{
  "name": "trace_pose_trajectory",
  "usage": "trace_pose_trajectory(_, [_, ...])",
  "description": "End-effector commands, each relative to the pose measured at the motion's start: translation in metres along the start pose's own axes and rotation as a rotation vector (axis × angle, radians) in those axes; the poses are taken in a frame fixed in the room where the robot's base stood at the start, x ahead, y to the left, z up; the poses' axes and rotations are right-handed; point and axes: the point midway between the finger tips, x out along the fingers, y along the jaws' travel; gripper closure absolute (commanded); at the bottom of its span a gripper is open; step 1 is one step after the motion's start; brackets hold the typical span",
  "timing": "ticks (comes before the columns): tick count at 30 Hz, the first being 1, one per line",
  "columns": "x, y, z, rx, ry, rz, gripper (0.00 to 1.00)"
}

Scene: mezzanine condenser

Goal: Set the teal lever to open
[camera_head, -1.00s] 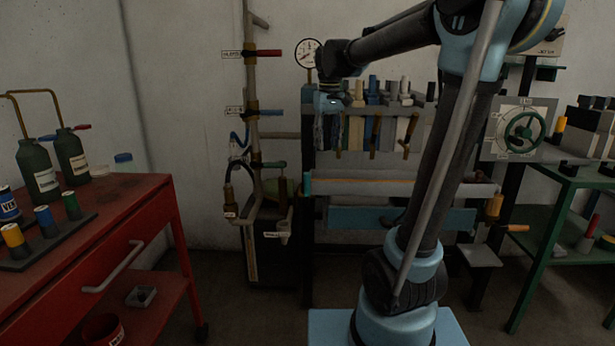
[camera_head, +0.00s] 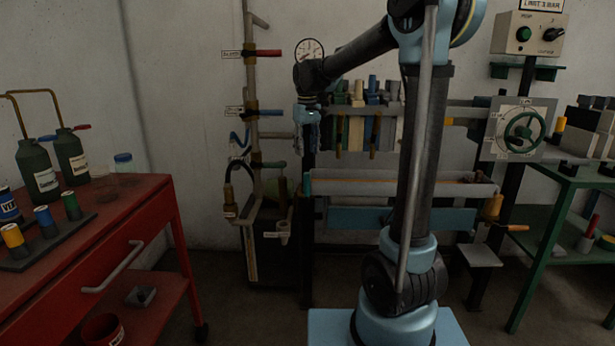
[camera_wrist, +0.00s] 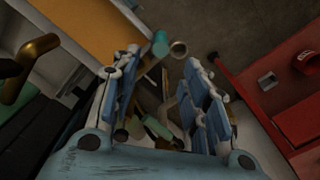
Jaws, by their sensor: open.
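A pipe stand (camera_head: 250,90) by the back wall carries a red lever, a blue lever and, lowest, a teal-green lever (camera_head: 275,164) that sticks out to the right, roughly level. My gripper (camera_head: 307,145) hangs fingers down, above and to the right of that lever in the picture, with nothing in it. In the wrist view my gripper (camera_wrist: 163,57) has its blue fingers spread. A green bar (camera_wrist: 158,128), which looks like the teal lever, shows between the fingers, beyond them. I cannot tell the depth gap or read the lever's label.
A red lever (camera_head: 268,53) and a blue lever (camera_head: 271,112) sit higher on the same pipe. A rack with a trough (camera_head: 400,184) stands right of it; a teal-capped post (camera_head: 307,183) is at its left end. A red cart (camera_head: 110,230) stands left.

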Motion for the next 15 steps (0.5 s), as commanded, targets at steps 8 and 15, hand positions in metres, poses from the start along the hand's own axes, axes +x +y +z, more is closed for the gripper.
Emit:
trace_pose_trajectory(8, [0.048,0.000,0.000,0.000,0.000,0.000,0.59])
trace_pose_trajectory(15, [0.083,0.000,0.000,0.000,0.000,0.000,0.59])
